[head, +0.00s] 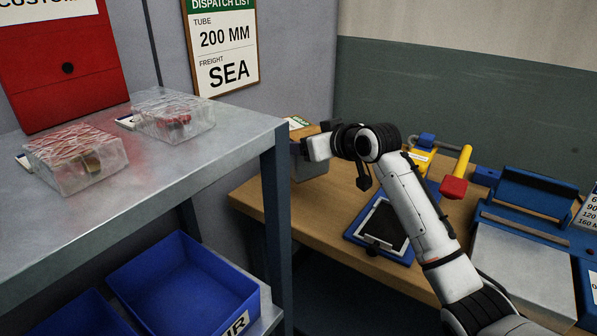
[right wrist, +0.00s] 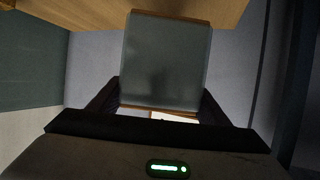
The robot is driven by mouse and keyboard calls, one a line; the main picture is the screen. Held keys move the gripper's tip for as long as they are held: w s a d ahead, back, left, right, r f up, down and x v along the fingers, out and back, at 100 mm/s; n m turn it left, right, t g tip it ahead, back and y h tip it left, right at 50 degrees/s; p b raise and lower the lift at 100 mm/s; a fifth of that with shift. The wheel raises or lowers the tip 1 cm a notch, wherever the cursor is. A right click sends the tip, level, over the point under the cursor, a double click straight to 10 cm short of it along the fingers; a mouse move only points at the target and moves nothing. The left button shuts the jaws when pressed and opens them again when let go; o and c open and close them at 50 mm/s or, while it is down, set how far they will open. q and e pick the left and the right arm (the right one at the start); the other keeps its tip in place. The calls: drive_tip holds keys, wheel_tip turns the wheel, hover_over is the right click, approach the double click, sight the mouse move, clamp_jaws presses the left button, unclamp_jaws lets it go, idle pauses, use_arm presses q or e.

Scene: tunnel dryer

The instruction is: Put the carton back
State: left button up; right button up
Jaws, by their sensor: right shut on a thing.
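The carton (head: 311,168) is a small box with grey sides, at the far left end of the wooden bench in the head view, partly hidden by my right arm. In the right wrist view the carton (right wrist: 165,62) shows a plain grey face with brown edges. It sits between the two dark fingers of my right gripper (right wrist: 160,98), which is shut on it. In the head view my right gripper (head: 312,149) is at the carton's top. I cannot tell whether the carton touches the bench. My left gripper is not in view.
The wooden bench (head: 258,200) also holds a blue-framed tablet (head: 383,228), a yellow device with a red-ended handle (head: 454,186) and a blue-and-grey machine (head: 527,262). A metal shelf (head: 120,215) on the left carries two clear boxes (head: 172,116). Blue bins (head: 183,285) stand below.

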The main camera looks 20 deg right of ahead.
sight(306, 168)
wheel_tip(306, 168, down, 3)
drive_tip(key=shift+s+r, duration=0.1)
drive_tip(key=shift+r, duration=0.05)
drive_tip(key=shift+f, duration=1.95)
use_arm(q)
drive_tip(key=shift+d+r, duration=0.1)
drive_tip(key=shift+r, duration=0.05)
use_arm(e)
drive_tip(key=o, duration=1.9)
drive_tip(key=shift+f, duration=0.2)
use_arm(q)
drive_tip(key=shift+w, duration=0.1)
use_arm(e)
drive_tip(key=shift+s+d+r, duration=0.1)
drive_tip(key=shift+s, duration=0.15)
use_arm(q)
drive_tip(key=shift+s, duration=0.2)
use_arm(e)
drive_tip(key=v, duration=1.1)
drive_tip(key=shift+s, duration=0.2)
